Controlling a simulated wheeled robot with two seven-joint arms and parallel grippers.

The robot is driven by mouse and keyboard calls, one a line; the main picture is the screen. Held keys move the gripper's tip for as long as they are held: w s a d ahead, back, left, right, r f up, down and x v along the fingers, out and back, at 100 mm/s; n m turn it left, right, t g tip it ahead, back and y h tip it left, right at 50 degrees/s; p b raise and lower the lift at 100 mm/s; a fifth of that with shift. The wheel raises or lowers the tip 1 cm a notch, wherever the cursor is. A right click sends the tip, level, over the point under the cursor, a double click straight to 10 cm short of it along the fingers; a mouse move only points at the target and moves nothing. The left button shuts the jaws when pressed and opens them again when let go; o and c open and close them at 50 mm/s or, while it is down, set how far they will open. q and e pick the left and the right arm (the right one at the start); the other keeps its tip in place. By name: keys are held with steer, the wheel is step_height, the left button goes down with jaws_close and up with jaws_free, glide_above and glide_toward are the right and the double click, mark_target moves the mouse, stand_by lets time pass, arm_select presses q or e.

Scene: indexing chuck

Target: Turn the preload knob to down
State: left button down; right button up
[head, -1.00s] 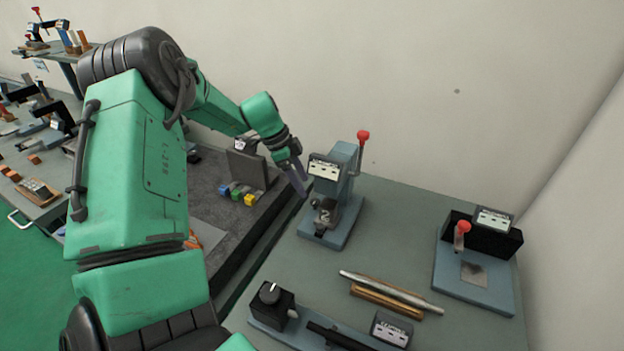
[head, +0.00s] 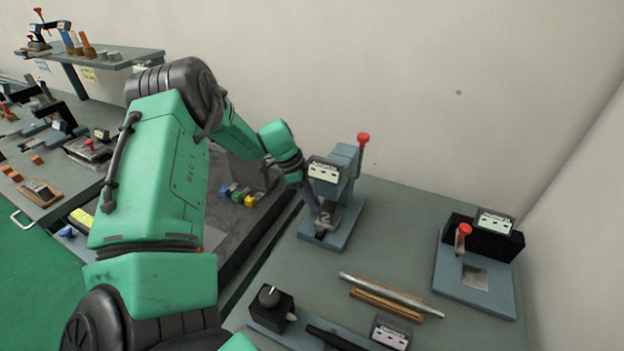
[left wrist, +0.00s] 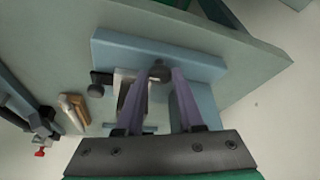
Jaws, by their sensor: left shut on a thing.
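A blue-grey fixture (head: 340,236) with a red-tipped lever and a white label stands on the bench at the centre of the head view. My left gripper (head: 314,209) reaches its front from the left. In the left wrist view my left gripper (left wrist: 160,76) has its two purple-grey fingers closed on a small dark rounded knob (left wrist: 159,74) low on this fixture, above its base plate (left wrist: 120,52). The fingers hide much of the knob, and I cannot read its setting. My right gripper is not in view.
A black box with a round pointer knob (head: 269,294) stands at the bench's front. Another fixture with a red-tipped lever (head: 475,275) stands at right. Small coloured blocks (head: 237,194) sit left of my gripper.

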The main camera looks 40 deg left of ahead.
arm_select(q)
steer(key=shift+f+b, duration=0.15)
steer(key=shift+b, duration=0.3)
steer(key=m+b, duration=0.2)
steer(key=b, duration=0.1)
steer(key=m+g+b, duration=0.1)
steer(key=m+b, duration=0.1)
steer(key=m+g+b, duration=0.1)
steer(key=m+b, duration=0.1)
steer(key=b, duration=0.1)
steer(key=shift+w+a+f+h+b, duration=0.15)
steer(key=shift+w+h+b, duration=0.2)
steer(key=shift+h, duration=0.05)
steer(key=shift+m+g+b, duration=0.3)
steer(key=shift+m, duration=0.4)
steer(key=shift+r+m+g+b, duration=0.2)
steer(key=shift+m+g+b, duration=0.2)
steer(key=shift+m, duration=0.4)
steer(key=shift+w+r+m+g, duration=0.1)
steer(key=shift+m+g, duration=0.2)
steer(key=shift+m, duration=0.5)
steer(key=shift+w+r+m+g, duration=0.1)
steer(key=shift+m+g, duration=0.2)
steer(key=shift+m, duration=0.5)
steer(key=c, duration=0.5)
jaws_free()
